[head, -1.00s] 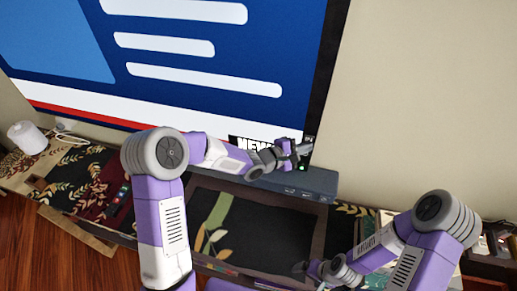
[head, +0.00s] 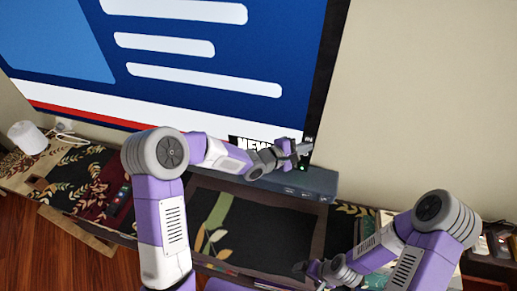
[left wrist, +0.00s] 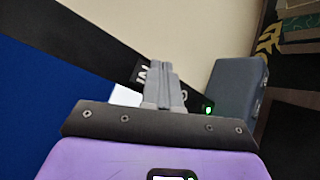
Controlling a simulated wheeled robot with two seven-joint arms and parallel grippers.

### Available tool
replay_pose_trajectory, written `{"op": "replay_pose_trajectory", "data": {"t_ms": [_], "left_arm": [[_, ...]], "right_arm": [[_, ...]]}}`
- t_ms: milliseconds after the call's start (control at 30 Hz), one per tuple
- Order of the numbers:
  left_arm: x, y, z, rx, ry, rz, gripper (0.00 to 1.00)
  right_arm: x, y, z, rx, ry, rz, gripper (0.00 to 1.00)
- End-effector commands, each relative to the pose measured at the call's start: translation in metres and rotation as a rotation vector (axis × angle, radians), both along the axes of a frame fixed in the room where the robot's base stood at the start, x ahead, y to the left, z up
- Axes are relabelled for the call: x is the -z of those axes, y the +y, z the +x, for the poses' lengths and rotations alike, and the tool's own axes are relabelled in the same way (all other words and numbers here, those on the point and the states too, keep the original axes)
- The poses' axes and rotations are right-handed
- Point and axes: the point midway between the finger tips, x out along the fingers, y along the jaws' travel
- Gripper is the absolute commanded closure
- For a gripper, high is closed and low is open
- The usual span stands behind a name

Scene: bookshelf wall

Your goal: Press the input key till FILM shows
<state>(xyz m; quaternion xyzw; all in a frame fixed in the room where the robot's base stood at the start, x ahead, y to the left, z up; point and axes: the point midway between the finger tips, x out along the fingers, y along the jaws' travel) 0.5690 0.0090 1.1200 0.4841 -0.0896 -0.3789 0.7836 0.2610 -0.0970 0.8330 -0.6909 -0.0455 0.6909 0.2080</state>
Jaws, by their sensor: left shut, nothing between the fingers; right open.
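A large screen (head: 150,60) fills the upper left of the head view. It shows a blue picture with white bars and a label reading NEWS (head: 252,143), partly covered by my left arm. My left gripper (head: 305,147) is shut and empty at the lower right corner of the screen's black frame. In the left wrist view its closed fingers (left wrist: 163,85) point at that frame, beside small white lettering (left wrist: 142,74). A green light (left wrist: 208,110) shows close by. Whether the fingertips touch a key is hidden. My right gripper (head: 312,270) is open, low over the cabinet.
A dark grey bar-shaped box (head: 310,186) lies under the screen on the patterned cabinet. A white rounded object (head: 27,137) stands at the far left. Small items (head: 495,245) lie at the far right. The wall right of the screen is bare.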

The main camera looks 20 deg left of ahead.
Motion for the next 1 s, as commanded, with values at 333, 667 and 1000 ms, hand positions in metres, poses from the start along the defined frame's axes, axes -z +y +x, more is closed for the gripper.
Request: {"op": "replay_pose_trajectory", "data": {"t_ms": [333, 667, 1000], "left_arm": [[0.000, 0.000, 0.008, 0.000, -0.001, 0.000, 1.00], [0.000, 0.000, 0.009, 0.000, 0.000, 0.000, 1.00], [0.000, 0.000, 0.013, 0.001, 0.000, 0.000, 1.00]], "right_arm": [[-0.007, 0.000, 0.000, 0.000, 0.000, 0.000, 0.11], [-0.007, 0.000, 0.000, 0.000, 0.000, 0.000, 0.11], [-0.010, 0.000, 0.000, 0.000, 0.000, 0.000, 0.11]]}}
